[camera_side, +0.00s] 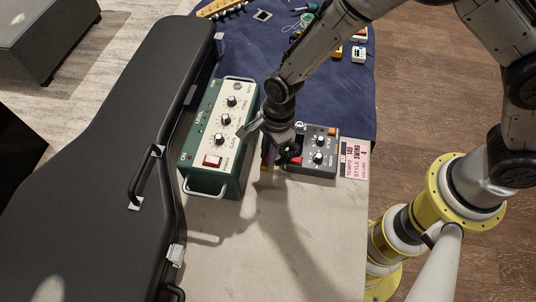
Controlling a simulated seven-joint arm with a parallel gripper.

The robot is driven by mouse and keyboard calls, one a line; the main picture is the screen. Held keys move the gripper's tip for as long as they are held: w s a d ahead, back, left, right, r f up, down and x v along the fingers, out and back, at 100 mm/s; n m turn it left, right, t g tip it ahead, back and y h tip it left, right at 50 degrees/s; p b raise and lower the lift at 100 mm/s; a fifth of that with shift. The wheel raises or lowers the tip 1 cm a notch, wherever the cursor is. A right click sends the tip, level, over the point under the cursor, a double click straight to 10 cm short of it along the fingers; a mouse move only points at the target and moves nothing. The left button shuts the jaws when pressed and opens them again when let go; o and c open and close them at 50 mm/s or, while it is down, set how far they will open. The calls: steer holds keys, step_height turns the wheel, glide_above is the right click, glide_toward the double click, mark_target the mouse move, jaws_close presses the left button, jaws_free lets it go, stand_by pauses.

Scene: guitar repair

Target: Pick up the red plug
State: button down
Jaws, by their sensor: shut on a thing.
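My gripper (274,143) points down between the green amplifier box (187,148) and the small grey box with knobs (322,168). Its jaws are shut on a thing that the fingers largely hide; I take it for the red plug. A narrow dark purple strip shows just below and between the fingers. A small red patch (296,160) shows at the grey box's left side, close by the fingers. I cannot tell whether this patch is part of the plug or of the box.
A black guitar case (85,150) fills the left side. A pink card (354,161) lies right of the grey box. A blue cloth (262,52) with small tools and pedals covers the far end. The pale tabletop (290,240) is clear in front.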

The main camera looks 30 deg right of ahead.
steer(key=shift+r, duration=0.6)
step_height(320, 180, up, 2)
steer(key=shift+s+d+r, duration=0.1)
steer(key=shift+s+r, duration=0.05)
steer(key=shift+r, duration=0.1)
steer(key=s+d+r, duration=0.8)
steer(key=s+r, duration=0.2)
steer(key=r, duration=0.3)
steer(key=shift+s+d+r, duration=0.15)
steer(key=shift+s+d, duration=0.1)
steer(key=shift+d, duration=0.1)
